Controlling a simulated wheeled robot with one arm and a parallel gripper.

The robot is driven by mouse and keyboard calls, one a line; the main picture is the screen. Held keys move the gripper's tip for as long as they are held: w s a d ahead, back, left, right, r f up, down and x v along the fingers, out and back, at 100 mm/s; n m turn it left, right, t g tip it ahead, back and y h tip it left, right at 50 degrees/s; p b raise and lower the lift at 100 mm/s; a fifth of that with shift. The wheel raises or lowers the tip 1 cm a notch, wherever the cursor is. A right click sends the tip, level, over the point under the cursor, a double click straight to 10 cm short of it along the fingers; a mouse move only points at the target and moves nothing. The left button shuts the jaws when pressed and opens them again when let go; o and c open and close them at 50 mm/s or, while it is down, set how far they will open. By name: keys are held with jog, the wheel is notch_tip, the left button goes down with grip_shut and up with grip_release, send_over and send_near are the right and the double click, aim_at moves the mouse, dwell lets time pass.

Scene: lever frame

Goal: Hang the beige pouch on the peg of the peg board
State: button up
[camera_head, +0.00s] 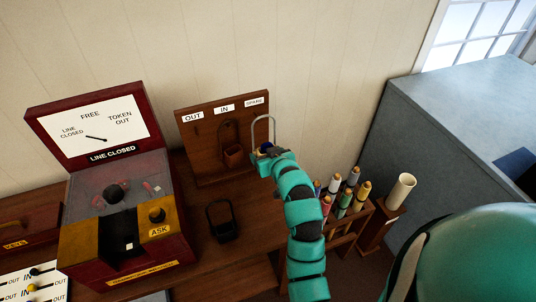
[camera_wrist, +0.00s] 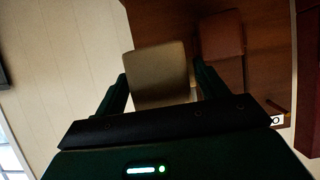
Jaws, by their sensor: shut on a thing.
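My gripper (camera_head: 266,152) is at the right end of the peg board (camera_head: 196,145), just below the SPARE label. In the wrist view, my gripper (camera_wrist: 158,92) is shut on the beige pouch (camera_wrist: 158,72), which sits between the two fingers. In the head view, a pale hoop (camera_head: 264,118) stands up above my gripper, in front of the board's right edge; the pouch body is mostly hidden by the gripper. I cannot tell whether the hoop touches a peg. The peg under SPARE is not clearly visible.
A brown pouch (camera_head: 233,155) hangs under the IN label, close left of my gripper. A dark pouch (camera_head: 222,221) rests on the table. A red token machine (camera_head: 125,215) stands at left. A rack of coloured rolls (camera_head: 343,205) and a pale tube (camera_head: 400,190) stand at right.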

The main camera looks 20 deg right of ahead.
jog(key=b+x, duration=0.1)
jog(key=x, duration=0.5)
jog(key=shift+f+b, duration=0.3)
jog(key=shift+b, duration=0.1)
dwell(0.4)
dwell(0.6)
jog(key=o, duration=1)
jog(key=shift+o, duration=0.3)
jog(key=shift+s, duration=0.1)
jog(key=shift+s+d+b, duration=0.1)
jog(key=shift+s+b, duration=0.6)
jog(key=shift+s, duration=2.45)
